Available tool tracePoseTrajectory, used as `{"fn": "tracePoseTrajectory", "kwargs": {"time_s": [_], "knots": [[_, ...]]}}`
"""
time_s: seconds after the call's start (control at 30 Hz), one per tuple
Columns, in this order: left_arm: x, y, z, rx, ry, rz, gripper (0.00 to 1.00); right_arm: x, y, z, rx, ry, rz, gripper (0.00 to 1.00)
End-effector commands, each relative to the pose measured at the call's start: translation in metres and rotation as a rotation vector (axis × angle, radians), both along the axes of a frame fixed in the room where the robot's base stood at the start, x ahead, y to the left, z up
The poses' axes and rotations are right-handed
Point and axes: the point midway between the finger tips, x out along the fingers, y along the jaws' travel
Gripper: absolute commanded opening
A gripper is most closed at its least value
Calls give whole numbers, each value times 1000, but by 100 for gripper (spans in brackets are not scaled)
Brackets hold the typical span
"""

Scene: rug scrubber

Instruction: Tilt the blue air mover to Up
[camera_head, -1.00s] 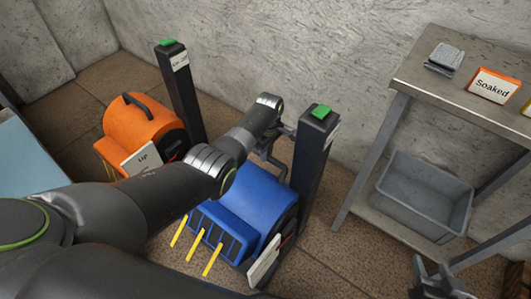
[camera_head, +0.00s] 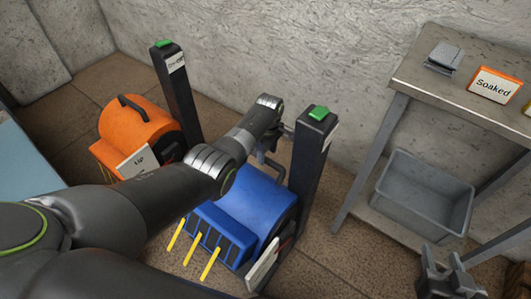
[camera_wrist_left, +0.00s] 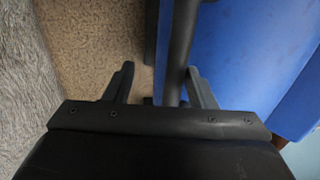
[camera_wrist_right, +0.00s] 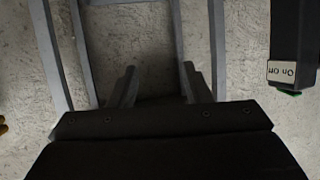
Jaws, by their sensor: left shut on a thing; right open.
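The blue air mover (camera_head: 258,205) sits on the floor by a dark post, with its grille and yellow strips facing the lower left. My left gripper (camera_head: 272,146) is above its back edge, partly hidden by my own arm. In the left wrist view the gripper (camera_wrist_left: 158,75) is shut on the mover's dark handle bar (camera_wrist_left: 183,35), beside the blue housing (camera_wrist_left: 235,50). A white card (camera_head: 263,264) on its side is seen too obliquely to read. My right gripper (camera_head: 447,268) is open and empty at the lower right.
An orange air mover (camera_head: 138,125) with a card reading "Up" stands at the left by another dark post (camera_head: 178,95). The post (camera_head: 311,160) beside the blue mover has a green top. A metal table (camera_head: 410,75) with a grey bin (camera_head: 425,195) on its lower shelf stands right.

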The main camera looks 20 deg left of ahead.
Motion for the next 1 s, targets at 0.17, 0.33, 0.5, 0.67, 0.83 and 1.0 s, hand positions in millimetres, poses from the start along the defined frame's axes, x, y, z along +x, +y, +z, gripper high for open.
{"fn": "tracePoseTrajectory", "kwargs": {"time_s": [0.17, 0.33, 0.5, 0.67, 0.83, 1.0], "knots": [[1, -3, 0, -7, -7, -2, 41, 0, 0, 0, 0, 1, 0, 44], [1, -3, 0, -5, -6, -2, 41, 1, 0, 1, 1, 0, 1, 44], [1, -2, 3, -5, -5, -1, 41, -4, 2, -6, 13, 48, 3, 44], [1, -2, 11, -4, -4, -1, 41, -18, 5, -25, 42, 172, 12, 44], [2, -1, 20, -3, -5, -1, 41, -42, 12, -49, 81, 338, 27, 44], [1, -1, 27, -2, -2, 0, 41, -68, 19, -69, 121, 503, 45, 44]]}}
